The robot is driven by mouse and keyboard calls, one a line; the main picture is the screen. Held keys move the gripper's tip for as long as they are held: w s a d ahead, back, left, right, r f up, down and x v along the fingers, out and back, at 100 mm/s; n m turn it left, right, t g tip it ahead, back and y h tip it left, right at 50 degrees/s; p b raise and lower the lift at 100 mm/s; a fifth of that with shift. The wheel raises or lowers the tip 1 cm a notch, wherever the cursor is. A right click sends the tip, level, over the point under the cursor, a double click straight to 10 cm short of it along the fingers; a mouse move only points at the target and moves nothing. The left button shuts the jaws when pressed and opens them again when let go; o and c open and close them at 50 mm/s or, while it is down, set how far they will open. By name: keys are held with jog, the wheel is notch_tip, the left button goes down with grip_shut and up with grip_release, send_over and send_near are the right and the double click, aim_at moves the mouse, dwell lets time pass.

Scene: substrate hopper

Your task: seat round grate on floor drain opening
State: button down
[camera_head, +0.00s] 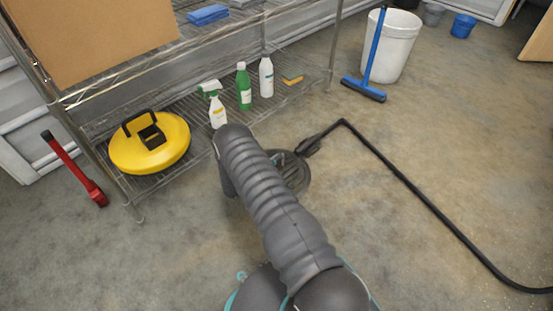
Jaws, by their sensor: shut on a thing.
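A dark round grate (295,176) with slots shows on or just above the floor, right of my arm. My forearm covers its left part. I cannot tell whether it lies flat in the drain or is held over it. The drain opening itself cannot be made out. My arm reaches up the middle of the picture and bends down at its far end, left of the grate. My gripper is hidden behind the forearm, so its hold on the grate does not show.
A black hose with a dark nozzle (309,146) lies right beside the grate. A wire shelf (190,118) with bottles and a yellow round case (150,150) stands to the left. A white bucket (391,47) and blue squeegee (364,90) are behind. Floor at right is mostly clear.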

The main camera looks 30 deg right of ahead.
jog(key=shift+f+b, duration=0.8)
jog(key=shift+f, duration=0.1)
dwell(0.5)
jog(key=c, duration=1.1)
grip_release()
jog(key=shift+c, duration=0.2)
jog(key=shift+f, duration=0.1)
jog(key=v, duration=1.2)
jog(key=shift+w, duration=0.1)
